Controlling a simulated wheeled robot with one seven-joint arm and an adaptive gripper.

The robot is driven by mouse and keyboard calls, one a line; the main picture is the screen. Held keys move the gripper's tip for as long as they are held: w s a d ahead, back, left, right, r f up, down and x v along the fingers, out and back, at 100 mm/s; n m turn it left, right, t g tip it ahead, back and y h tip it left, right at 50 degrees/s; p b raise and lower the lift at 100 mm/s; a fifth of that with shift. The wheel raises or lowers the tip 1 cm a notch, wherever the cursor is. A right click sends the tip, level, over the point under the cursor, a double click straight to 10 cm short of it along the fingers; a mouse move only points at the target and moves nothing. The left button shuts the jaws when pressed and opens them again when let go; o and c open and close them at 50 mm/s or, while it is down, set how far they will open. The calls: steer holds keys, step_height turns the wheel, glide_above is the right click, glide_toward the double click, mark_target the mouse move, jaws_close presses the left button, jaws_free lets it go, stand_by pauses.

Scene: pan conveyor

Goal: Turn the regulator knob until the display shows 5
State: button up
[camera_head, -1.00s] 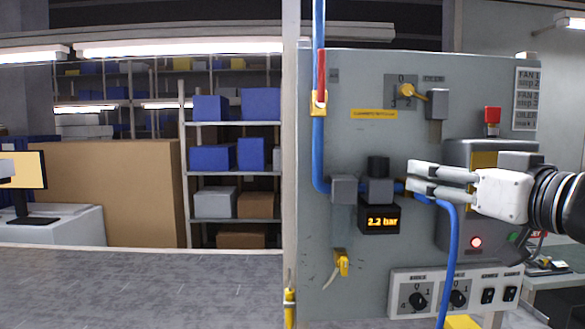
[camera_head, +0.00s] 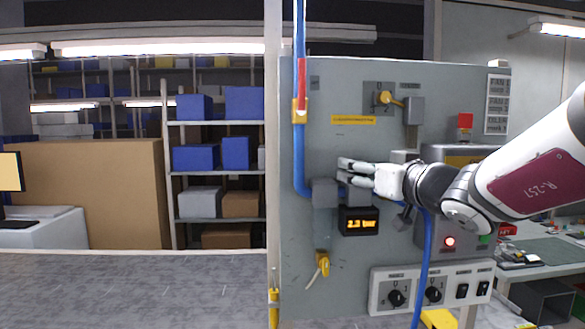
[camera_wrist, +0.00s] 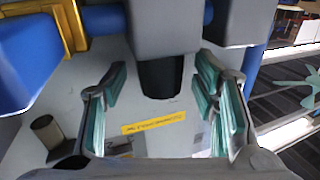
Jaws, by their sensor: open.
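The regulator's black knob (camera_wrist: 160,78) shows in the wrist view, sticking out from its grey block (camera_wrist: 165,28). In the head view my gripper and wrist cover the knob. In the head view my gripper (camera_head: 346,171) reaches in from the right, just above the display. The display (camera_head: 360,221) is a black box with orange digits that look like 2.3 bar, slightly blurred.
A grey panel (camera_head: 345,90) carries a blue pipe (camera_head: 298,150) left of my gripper and a blue hose (camera_head: 423,265) below my wrist. A yellow selector switch (camera_head: 385,98) sits above. A row of black knobs and switches (camera_head: 396,298) sits below.

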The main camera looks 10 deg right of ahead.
steer(key=c, duration=1.2)
steer(key=shift+w+a+f+b, duration=0.1)
steer(key=shift+w+b, duration=0.1)
steer(key=shift+b, duration=0.9)
